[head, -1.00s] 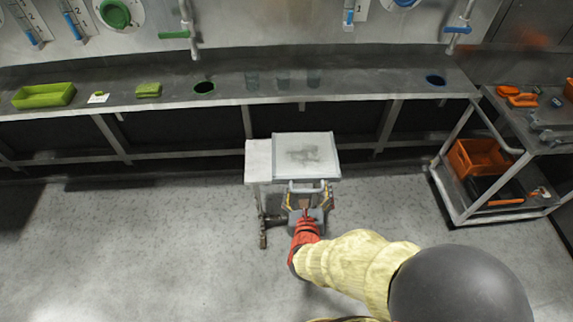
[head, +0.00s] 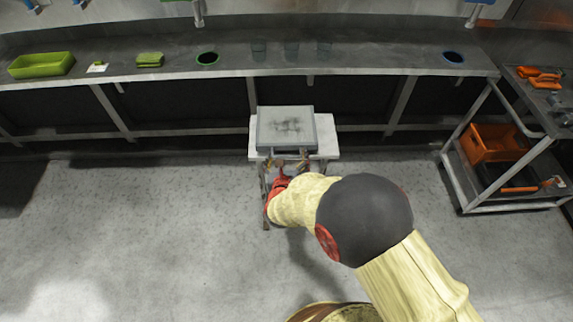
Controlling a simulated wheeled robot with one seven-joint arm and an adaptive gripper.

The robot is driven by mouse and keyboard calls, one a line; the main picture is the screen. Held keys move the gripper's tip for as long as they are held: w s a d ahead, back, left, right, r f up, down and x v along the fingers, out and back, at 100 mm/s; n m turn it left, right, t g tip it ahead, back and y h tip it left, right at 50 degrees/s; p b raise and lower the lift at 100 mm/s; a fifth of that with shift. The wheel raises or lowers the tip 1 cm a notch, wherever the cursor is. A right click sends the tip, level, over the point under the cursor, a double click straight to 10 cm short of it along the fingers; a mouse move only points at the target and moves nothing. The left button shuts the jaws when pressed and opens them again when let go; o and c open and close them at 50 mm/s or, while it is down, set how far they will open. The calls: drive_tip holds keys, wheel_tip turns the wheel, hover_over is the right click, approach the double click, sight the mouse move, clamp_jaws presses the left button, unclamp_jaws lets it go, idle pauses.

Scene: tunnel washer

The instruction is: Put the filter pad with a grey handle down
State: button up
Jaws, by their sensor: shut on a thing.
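The filter pad (head: 286,128) is a flat, square grey thing with a dark smudge on its top face. It lies level over the small white stand (head: 327,142), whose top shows on both sides of it. I cannot tell whether the pad touches the stand top or is held just above it. My gripper (head: 289,163) is at the pad's near edge, shut on its handle. My arm and the gripper hide most of the handle.
A long steel counter (head: 380,62) runs behind the stand, with a green tray (head: 41,65), a green block (head: 150,60) and faint clear cups. A steel cart (head: 470,175) with an orange bin (head: 492,142) stands right. Floor left of the stand is clear.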

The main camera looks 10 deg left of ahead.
drive_tip(key=shift+w+a+f, duration=0.2)
drive_tip(key=shift+w+f, duration=0.1)
wheel_tip(320, 180, down, 3)
drive_tip(key=shift+f+b, duration=0.15)
drive_tip(key=shift+b, duration=0.6)
drive_tip(key=o, duration=1.3)
drive_tip(key=shift+o, duration=0.2)
drive_tip(key=p+v, duration=0.4)
drive_tip(key=v, duration=0.8)
drive_tip(key=shift+p, duration=0.3)
